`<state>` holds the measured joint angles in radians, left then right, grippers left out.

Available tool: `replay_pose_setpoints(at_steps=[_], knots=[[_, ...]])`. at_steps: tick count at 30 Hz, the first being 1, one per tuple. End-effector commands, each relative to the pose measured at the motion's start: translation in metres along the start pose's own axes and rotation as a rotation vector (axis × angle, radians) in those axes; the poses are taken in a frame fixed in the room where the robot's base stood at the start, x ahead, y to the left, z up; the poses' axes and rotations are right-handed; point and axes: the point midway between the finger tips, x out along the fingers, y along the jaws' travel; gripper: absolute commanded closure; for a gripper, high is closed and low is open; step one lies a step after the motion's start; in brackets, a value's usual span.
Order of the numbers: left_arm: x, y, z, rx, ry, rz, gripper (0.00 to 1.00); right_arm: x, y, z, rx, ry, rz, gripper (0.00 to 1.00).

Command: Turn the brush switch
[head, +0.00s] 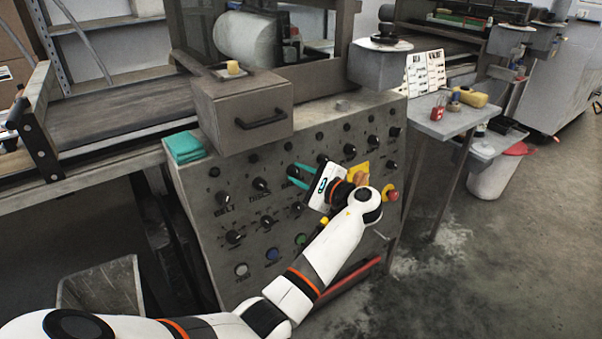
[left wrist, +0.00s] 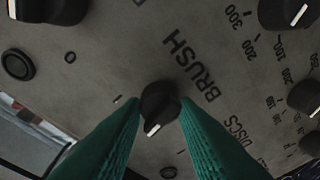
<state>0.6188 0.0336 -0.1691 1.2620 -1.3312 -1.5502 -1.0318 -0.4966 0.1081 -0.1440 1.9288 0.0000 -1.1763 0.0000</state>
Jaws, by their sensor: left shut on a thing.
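The brush switch (left wrist: 158,102) is a round black knob with a white pointer mark, under the printed word BRUSH in the left wrist view. Its white mark points down and slightly left in that picture. My left gripper (left wrist: 160,122) has its two green ribbed fingers on either side of the knob and is shut on it. In the head view my left gripper (head: 294,175) reaches the sloped grey control panel (head: 205,226) from the right. Its fingers hide most of the knob there. My right gripper is in neither view.
Other black knobs (head: 260,184) surround the held one, with coloured buttons (head: 272,254) below. A red emergency button on yellow (head: 391,195) is right of my arm. A metal box (head: 240,110) and a folded teal cloth (head: 185,147) lie on top of the panel.

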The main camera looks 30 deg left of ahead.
Motion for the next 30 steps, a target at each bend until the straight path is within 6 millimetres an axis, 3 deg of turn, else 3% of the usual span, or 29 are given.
replay_pose_setpoints(at_steps=[12, 30], knots=[[0.0, -0.001, 0.0, -0.261, -0.017, -0.055, 0.95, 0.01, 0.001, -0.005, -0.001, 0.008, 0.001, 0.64], [0.0, -0.001, 0.0, -0.335, -0.021, -0.069, 0.95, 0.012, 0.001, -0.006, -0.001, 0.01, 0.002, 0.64]])
